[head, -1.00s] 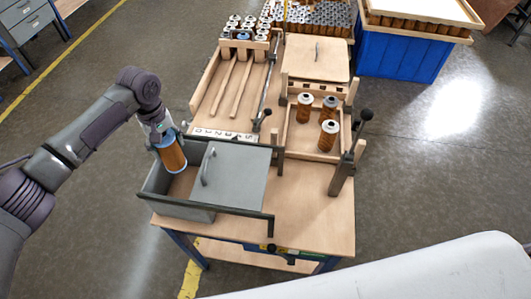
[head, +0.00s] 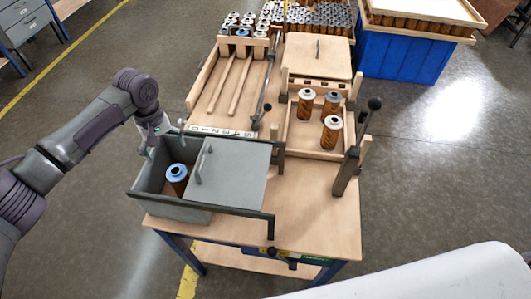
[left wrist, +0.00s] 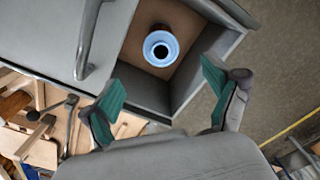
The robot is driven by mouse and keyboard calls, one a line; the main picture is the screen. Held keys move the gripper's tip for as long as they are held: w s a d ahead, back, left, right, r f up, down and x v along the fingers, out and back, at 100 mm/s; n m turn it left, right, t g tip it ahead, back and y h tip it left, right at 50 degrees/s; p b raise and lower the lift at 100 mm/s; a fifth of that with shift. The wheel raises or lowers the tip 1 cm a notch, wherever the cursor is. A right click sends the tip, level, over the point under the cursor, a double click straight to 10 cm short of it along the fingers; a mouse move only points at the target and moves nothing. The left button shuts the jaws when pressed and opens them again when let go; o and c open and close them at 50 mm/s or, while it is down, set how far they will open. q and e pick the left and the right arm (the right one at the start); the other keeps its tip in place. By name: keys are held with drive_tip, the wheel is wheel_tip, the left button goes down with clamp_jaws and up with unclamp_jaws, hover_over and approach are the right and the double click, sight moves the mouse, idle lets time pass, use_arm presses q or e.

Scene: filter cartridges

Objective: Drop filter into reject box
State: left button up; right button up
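A brown filter with a light blue cap (head: 177,178) stands in the open left part of the grey reject box (head: 187,212). In the left wrist view the filter's blue ring (left wrist: 161,48) shows inside the box, end-on, with a dark hole. My left gripper (head: 165,138) is above the box's back left side, clear of the filter. In the left wrist view its green-padded fingers (left wrist: 160,90) are spread wide with nothing between them. My right gripper is not in view.
A grey lid with a handle (head: 198,165) covers the box's right part. A wooden tray (head: 310,150) with three filters stands behind, beside a black-knobbed lever (head: 374,104). A slotted wooden rack (head: 228,85) lies further back. The table's front right (head: 320,215) is clear.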

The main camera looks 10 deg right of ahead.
use_arm(q)
wheel_tip(320, 180, up, 12)
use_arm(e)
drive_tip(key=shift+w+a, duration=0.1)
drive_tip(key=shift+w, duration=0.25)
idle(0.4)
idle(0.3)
